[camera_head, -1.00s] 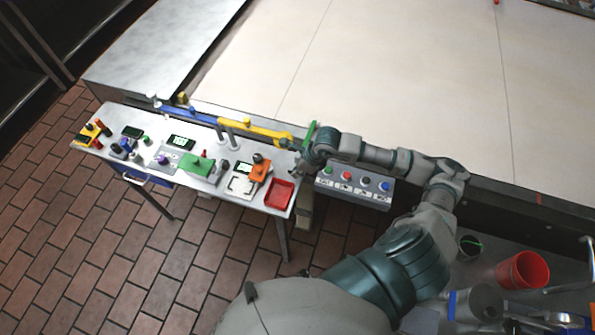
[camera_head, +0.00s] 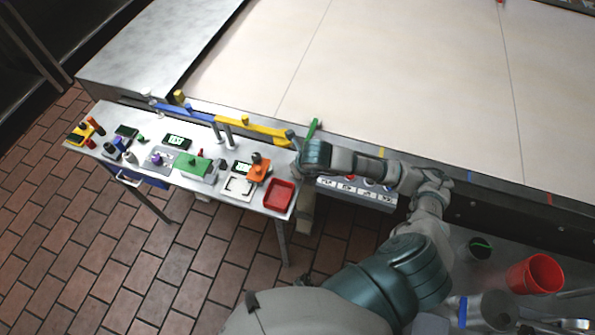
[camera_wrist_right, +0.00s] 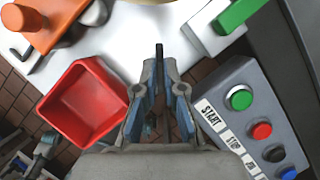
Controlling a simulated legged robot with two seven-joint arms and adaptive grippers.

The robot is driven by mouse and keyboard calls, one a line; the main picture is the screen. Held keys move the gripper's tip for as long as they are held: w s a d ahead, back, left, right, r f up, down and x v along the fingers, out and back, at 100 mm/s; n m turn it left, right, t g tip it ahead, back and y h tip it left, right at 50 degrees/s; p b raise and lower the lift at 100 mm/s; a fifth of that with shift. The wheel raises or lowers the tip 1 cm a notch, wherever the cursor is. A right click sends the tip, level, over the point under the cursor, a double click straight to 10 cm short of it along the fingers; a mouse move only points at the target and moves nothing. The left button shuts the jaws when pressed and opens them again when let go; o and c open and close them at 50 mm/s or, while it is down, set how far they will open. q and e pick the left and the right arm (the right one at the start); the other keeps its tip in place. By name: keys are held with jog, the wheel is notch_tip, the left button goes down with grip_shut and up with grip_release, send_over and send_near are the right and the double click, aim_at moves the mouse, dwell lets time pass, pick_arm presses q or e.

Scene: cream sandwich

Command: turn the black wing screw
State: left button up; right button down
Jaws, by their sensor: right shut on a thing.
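My right gripper (camera_wrist_right: 160,82) points up the right wrist view, its two blue-lined fingers closed around a thin dark upright piece (camera_wrist_right: 159,50). This piece appears to be the black wing screw, but most of it is hidden between the fingers, so its wings and its angle cannot be told. In the head view my right arm reaches in to the right end of the metal table, where the gripper (camera_head: 297,168) is small and partly covered by my wrist. My left gripper is in no view.
A red tray (camera_wrist_right: 88,103) lies left of the gripper. A grey button box (camera_wrist_right: 240,115) with green, red and blue buttons is close on the right. An orange block (camera_wrist_right: 42,22) and a green handle (camera_wrist_right: 236,14) are farther off. A yellow bar (camera_head: 250,129) runs along the table's back.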

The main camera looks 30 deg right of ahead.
jog(key=shift+s+f, duration=0.1)
jog(key=shift+f, duration=0.1)
dwell(0.3)
jog(key=c, duration=1.3)
grip_release()
jog(key=shift+r, duration=0.25)
jog(key=v, duration=1.1)
jog(key=shift+r, duration=0.25)
